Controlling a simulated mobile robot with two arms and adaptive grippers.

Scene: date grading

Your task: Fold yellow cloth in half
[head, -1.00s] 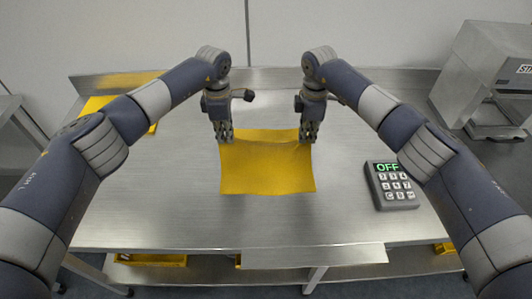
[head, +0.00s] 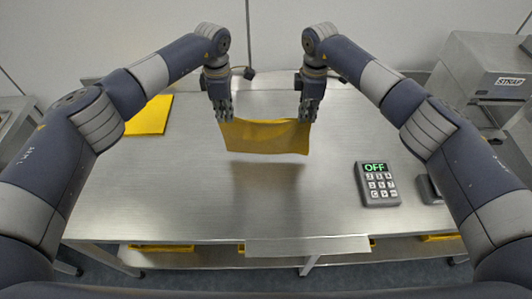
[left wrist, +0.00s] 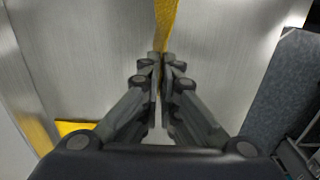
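A yellow cloth (head: 266,138) hangs between my two grippers in the head view, above the steel table (head: 200,200), with a shadow below it. My left gripper (head: 226,118) is at its upper left corner and my right gripper (head: 307,120) at its upper right corner. In the left wrist view the left gripper's fingers (left wrist: 160,62) are closed on the cloth's edge (left wrist: 165,25). The right fingers look closed on the other corner. The cloth's far side is hidden.
Another yellow cloth (head: 150,115) lies at the table's left, partly behind my left arm. A keypad reading OFF (head: 378,184) stands on the right, with a dark object (head: 428,190) beside it. A steel machine (head: 480,80) is at the back right. The table's front middle is clear.

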